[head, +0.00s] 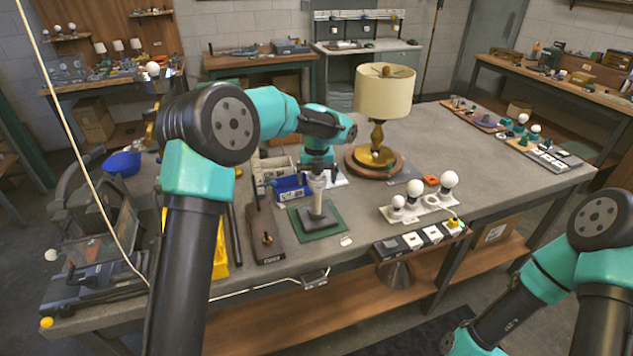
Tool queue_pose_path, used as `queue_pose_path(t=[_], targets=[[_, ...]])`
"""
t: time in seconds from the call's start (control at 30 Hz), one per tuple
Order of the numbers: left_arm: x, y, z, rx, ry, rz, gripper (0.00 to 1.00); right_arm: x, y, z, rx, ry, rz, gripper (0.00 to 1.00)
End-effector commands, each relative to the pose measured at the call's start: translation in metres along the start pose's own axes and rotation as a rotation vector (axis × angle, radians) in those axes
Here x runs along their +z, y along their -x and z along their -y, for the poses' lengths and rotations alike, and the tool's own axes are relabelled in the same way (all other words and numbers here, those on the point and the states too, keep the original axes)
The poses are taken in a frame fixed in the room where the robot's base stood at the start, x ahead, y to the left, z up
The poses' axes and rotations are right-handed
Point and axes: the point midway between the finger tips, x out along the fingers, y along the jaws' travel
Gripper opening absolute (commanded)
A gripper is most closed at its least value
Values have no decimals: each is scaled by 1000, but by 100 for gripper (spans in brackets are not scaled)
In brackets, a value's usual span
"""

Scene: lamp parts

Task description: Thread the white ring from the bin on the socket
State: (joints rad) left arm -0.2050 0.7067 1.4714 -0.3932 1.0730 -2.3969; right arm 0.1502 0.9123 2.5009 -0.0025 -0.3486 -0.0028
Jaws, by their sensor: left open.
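My left gripper (317,178) is open and points down at the top of a pale upright socket (318,197). The socket stands on a dark base on a green mat (306,232). A pale band shows at the socket's top, right under the gripper. I cannot tell whether it is the white ring or part of the socket. A blue bin (292,194) stands just left of the gripper, and a beige bin (270,168) sits behind it. Their contents are too small to make out. My right arm is at the lower right, with its gripper out of view.
A lamp with a cream shade (384,92) stands on a round wooden base behind the socket. A white strip with bulbs (420,210) lies to the right. A dark wooden board (263,228) is left of the mat.

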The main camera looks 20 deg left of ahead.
Motion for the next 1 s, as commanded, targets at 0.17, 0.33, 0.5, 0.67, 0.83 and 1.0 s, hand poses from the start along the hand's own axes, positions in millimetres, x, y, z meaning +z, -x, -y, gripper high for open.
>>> queue_pose_path(t=[0.17,0.33,0.5,0.67,0.83,1.0], targets=[[0,3,0,0,1,0,93,0,0,0,0,0,0,43],[1,18,0,-1,1,2,93,0,0,0,0,0,0,43],[1,46,1,-2,1,5,93,0,0,0,0,0,0,43],[1,77,1,-2,1,3,93,0,0,0,0,0,0,43],[0,110,1,-2,1,3,93,0,0,0,0,0,0,43],[1,142,0,-2,0,4,93,0,0,0,0,0,0,43]])
